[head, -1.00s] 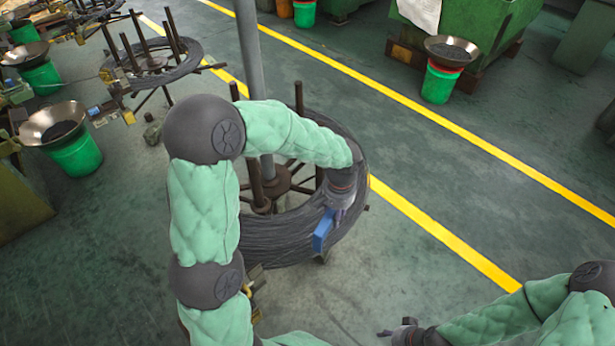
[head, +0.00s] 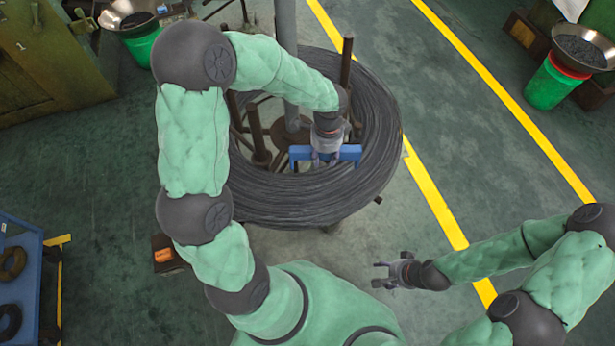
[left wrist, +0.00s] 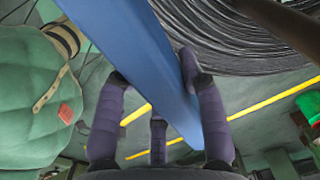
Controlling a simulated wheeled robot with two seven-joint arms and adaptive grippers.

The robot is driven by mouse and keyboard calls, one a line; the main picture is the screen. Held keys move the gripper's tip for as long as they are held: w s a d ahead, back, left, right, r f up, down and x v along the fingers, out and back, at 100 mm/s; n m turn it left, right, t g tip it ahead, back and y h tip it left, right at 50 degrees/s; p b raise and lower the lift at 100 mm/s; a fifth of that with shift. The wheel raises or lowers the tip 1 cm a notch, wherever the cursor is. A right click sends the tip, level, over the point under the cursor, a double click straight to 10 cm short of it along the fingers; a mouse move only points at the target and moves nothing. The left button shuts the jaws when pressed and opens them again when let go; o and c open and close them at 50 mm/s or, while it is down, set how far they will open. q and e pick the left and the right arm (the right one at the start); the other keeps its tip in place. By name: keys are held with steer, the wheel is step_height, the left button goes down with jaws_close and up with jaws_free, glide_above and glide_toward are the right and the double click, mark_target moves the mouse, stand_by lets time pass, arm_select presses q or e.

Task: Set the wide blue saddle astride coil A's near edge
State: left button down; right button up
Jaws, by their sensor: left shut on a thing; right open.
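The wide blue saddle (head: 349,152) is held by my left gripper (head: 326,160), which is shut on it. In the head view it lies crosswise over the inner side of the near part of coil A (head: 290,205), a big ring of dark wire. Whether it touches the wire I cannot tell. In the left wrist view the saddle (left wrist: 135,50) runs as a long blue bar between the fingers (left wrist: 160,125), with the coil (left wrist: 225,35) behind it. My right gripper (head: 385,275) is open and empty, to the right of and nearer than the coil.
Brown posts (head: 347,62) and a grey pole (head: 286,60) stand up inside the coil. A blue cart (head: 22,265) with dark rings is at the lower left. Green buckets (head: 549,85) stand at the upper right and upper left. The floor right of the coil is clear.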

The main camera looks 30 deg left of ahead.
mark_target(307, 194)
arm_select(q)
steer(key=s+a+f+m+b, duration=0.3)
steer(key=f+m, duration=0.5)
steer(key=m, duration=0.8)
steer(key=shift+s+a+f+b, duration=0.15)
steer(key=shift+s+f+b, duration=0.15)
steer(key=shift+s, duration=0.4)
steer(key=shift+f+b, duration=1.9)
steer(key=shift+b, duration=0.3)
steer(key=shift+f+b, duration=1.65)
steer(key=shift+f, duration=1)
steer(key=shift+s+f, duration=0.15)
steer(key=shift+f, duration=0.1)
